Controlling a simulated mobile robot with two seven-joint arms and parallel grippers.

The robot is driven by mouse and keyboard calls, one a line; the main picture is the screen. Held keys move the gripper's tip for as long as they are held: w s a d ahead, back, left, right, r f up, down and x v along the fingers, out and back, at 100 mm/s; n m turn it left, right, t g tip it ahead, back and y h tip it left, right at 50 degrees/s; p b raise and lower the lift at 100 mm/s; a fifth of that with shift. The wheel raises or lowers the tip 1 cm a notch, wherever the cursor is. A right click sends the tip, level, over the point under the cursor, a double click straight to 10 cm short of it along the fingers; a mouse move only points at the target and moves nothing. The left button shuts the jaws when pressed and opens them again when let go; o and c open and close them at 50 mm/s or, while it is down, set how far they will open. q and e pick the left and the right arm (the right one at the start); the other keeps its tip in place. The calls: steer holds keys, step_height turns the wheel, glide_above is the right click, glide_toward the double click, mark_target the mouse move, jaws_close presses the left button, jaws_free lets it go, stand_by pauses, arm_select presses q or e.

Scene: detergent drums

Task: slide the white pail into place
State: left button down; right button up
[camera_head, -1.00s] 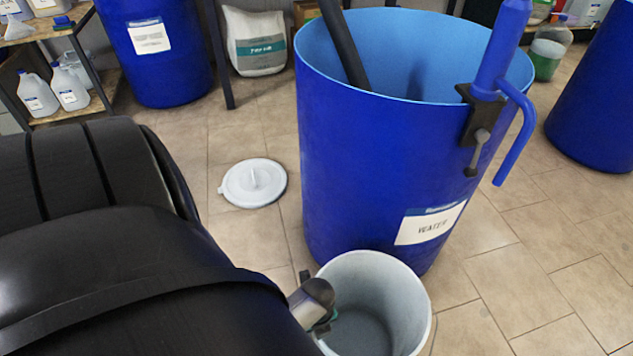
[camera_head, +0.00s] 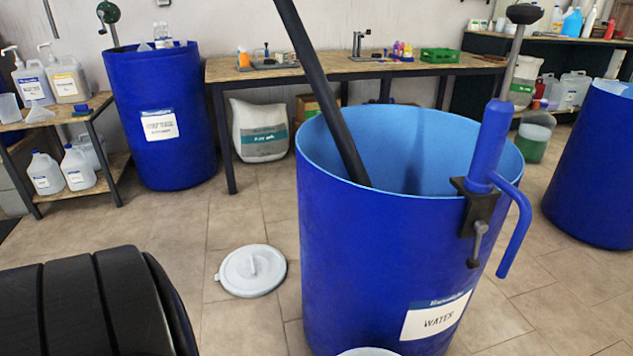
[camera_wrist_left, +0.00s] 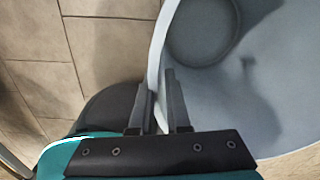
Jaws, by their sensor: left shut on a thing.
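The white pail shows only as a sliver of rim (camera_head: 368,352) at the bottom edge of the head view, in front of the blue drum labelled WATER (camera_head: 385,240). In the left wrist view the pail (camera_wrist_left: 265,80) fills the right side, and I look down into its open inside. My left gripper (camera_wrist_left: 166,88) is shut on the pail's wall at its rim, one finger on each side. The drum carries a blue pump (camera_head: 490,150) with a bent spout clamped to its rim. My right gripper is not in either view.
A white lid (camera_head: 252,270) lies on the tiled floor left of the drum. Other blue drums (camera_head: 160,115) stand at the back left and far right. A workbench (camera_head: 350,70) runs along the back wall. Floor between is clear.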

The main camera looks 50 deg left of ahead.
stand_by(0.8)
arm_select(q)
steer(key=c, duration=1.5)
jaws_free()
jaws_close()
steer(key=shift+w+d, duration=0.3)
steer(key=shift+d, duration=0.1)
steer(key=w+d+b, duration=0.3)
steer(key=w+d, duration=1.1)
steer(key=d, duration=0.2)
steer(key=shift+d+r+b, duration=0.2)
steer(key=shift+d+b, duration=0.05)
steer(key=shift+b, duration=0.1)
